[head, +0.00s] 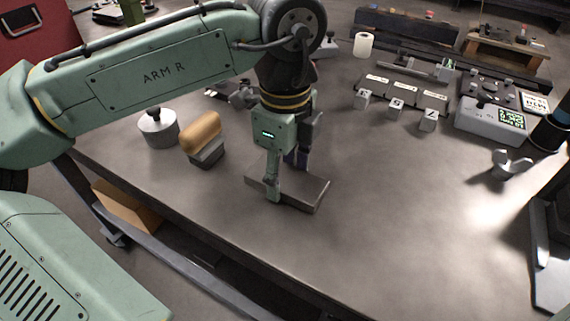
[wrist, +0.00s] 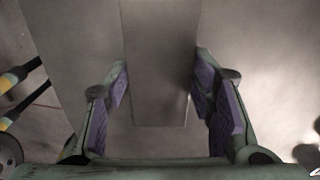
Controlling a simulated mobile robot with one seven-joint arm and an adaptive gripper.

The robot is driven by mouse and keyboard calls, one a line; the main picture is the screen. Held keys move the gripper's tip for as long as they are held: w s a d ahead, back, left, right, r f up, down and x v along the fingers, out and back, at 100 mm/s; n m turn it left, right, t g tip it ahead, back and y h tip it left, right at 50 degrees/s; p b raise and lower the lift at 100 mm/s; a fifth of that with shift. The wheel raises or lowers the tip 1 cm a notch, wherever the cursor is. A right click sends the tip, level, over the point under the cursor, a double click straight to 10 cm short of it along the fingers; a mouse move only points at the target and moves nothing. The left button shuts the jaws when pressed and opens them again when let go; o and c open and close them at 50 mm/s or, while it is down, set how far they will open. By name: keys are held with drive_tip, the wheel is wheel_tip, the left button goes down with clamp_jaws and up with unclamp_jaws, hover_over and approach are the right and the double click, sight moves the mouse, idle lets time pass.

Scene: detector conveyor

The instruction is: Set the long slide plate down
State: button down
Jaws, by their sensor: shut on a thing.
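The long slide plate (head: 308,193) is a flat dark grey bar in the head view, at or very near the tabletop close to the front edge. I cannot tell for sure whether it touches. My gripper (head: 284,178) points down over it, shut on it; the near finger hides part of the plate. In the wrist view, the plate (wrist: 160,65) runs up the picture between the purple-padded fingers of my gripper (wrist: 160,88). The exact contact at the pads is hard to see there.
The grey table (head: 385,225) is clear in front and to the right of the plate. Left stand a wooden-handled block (head: 203,140) and a round knobbed weight (head: 158,127). Small white numbered blocks (head: 396,108), a control box (head: 490,122) and a white roll (head: 363,44) stand farther back.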

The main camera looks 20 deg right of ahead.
sight(285, 177)
drive_tip(key=c, duration=0.7)
unclamp_jaws()
drive_tip(key=shift+f, duration=0.1)
wheel_tip(285, 177, up, 12)
drive_tip(key=shift+r+b, duration=0.15)
drive_tip(key=shift+b, duration=0.15)
